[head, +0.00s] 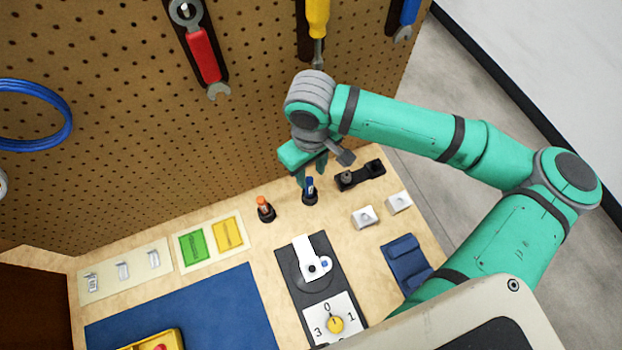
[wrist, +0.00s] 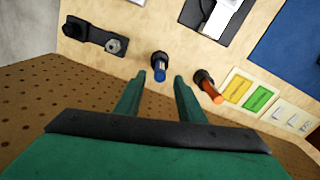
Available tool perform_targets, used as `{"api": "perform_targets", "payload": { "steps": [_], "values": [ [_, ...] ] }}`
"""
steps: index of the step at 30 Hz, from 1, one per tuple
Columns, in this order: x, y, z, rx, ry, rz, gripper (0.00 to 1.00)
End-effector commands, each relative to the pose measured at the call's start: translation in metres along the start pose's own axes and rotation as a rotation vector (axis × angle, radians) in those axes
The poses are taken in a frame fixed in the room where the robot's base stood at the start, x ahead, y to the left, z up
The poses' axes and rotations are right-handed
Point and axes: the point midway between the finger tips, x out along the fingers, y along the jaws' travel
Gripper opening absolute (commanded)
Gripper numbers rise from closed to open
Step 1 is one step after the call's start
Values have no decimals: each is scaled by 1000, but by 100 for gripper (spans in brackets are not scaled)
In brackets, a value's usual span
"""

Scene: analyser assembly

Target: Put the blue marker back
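The blue marker (head: 309,185) stands upright in a small black round holder (head: 310,199) on the wooden bench. It also shows in the wrist view (wrist: 160,73), with its blue end toward the camera. My gripper (head: 311,177) is just above the marker, with its fingers pointing down. In the wrist view my gripper (wrist: 160,77) is open, one fingertip on each side of the marker's blue end, with visible gaps. I cannot tell whether the fingertips reach down past its top.
An orange marker (head: 264,207) stands in another black holder to the left. A dark fixture (head: 360,176) lies close on the right. A pegboard (head: 130,130) with hanging tools rises behind. White blocks (head: 364,217) and a blue mat (head: 200,315) lie nearer the front.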

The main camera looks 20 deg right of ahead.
Motion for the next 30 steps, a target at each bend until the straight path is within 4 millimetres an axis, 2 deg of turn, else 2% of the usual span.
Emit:
{"api": "perform_targets", "payload": {
  "steps": [3,9,30],
  "values": [
    [-17,0,0,-1,1,2,36],
    [-30,0,0,0,0,1,36],
    [-31,2,2,5,0,0,36]
  ]
}}
